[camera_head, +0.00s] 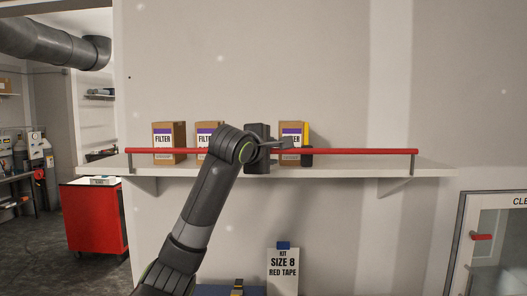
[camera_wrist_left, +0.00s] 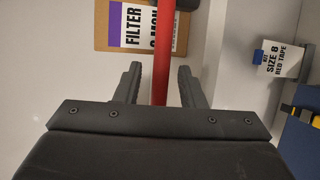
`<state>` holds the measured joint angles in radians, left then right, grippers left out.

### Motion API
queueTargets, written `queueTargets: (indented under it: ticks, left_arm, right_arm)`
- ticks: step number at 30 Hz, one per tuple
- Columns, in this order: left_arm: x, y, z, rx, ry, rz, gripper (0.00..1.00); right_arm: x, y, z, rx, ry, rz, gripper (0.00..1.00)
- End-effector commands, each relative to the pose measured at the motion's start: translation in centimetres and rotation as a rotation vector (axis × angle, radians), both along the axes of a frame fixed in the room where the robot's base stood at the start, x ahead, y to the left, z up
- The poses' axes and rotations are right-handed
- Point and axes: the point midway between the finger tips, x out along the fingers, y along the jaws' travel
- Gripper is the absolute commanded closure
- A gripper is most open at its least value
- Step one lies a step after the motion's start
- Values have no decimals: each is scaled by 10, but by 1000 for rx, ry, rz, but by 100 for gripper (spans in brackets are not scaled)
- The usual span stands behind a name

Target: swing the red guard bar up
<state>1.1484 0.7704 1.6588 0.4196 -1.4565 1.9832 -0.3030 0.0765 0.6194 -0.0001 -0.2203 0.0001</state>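The red guard bar (camera_head: 350,151) runs level along the front of the wall shelf, in front of the boxes. A short post carries it at each end. My left gripper (camera_head: 285,145) is at the bar, right of its middle, and the wrist hides part of the bar. In the left wrist view the bar (camera_wrist_left: 164,60) passes between the two open fingers of my left gripper (camera_wrist_left: 160,88). A gap shows on both sides of the bar, so the fingers are not closed on it. My right gripper is not in view.
Several filter boxes (camera_head: 168,135) stand on the shelf (camera_head: 215,169) behind the bar. A sign reading "SIZE 8 RED TAPE" (camera_head: 283,268) is below. A red cabinet (camera_head: 95,215) stands at left. The wall above the shelf is clear.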

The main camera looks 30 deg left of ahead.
Motion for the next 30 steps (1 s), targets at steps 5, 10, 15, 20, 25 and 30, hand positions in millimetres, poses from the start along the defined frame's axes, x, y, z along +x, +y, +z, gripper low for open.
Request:
queueTargets:
  ticks: [5, 10, 15, 20, 25, 30]
  left_arm:
    - [-18, -2, 1, 3, -5, 1, 64]
    - [-51, -7, 6, 3, -8, 0, 64]
    - [-89, -13, 13, 5, -7, 2, 64]
    - [-124, -18, 21, 2, -9, 1, 64]
    - [-151, -23, 28, 1, -5, 0, 64]
    - [-165, -25, 32, 0, -3, 0, 64]
  right_arm:
    - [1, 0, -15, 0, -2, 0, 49]
    - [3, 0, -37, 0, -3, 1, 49]
    - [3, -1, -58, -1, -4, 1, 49]
    - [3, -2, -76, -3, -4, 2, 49]
    - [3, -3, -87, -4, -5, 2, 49]
    - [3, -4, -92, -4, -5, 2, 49]
